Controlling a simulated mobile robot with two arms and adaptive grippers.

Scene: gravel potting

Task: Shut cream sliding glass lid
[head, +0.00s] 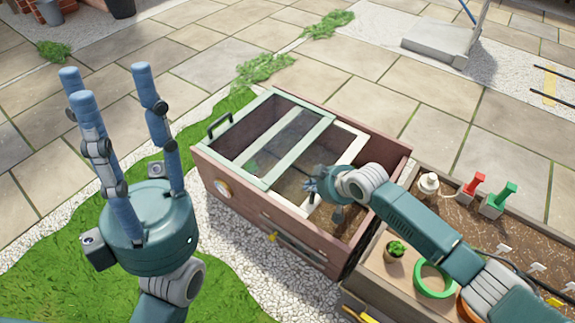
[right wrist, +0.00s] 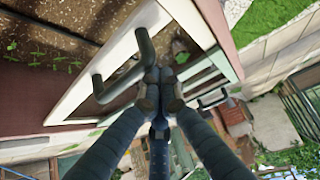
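The cream sliding lid (head: 350,154) lies on the wooden cold frame (head: 262,215), partly overlapped by the green lid (head: 301,157). Bare soil shows to the right of the cream lid's edge. My right gripper (head: 314,190) is low over the cream lid. In the right wrist view, its fingertips (right wrist: 160,85) are close together beside the lid's dark handle (right wrist: 124,77), at the cream frame (right wrist: 82,98). They appear to touch the handle, but I see no clear grip around it. My left gripper (head: 110,85) is raised, open and empty, left of the box.
A planter to the right holds a white bottle (head: 428,184), a red tool (head: 472,187), a green tool (head: 498,200), a small potted plant (head: 395,250) and a green ring (head: 434,278). Gravel (head: 240,240) and grass surround the box.

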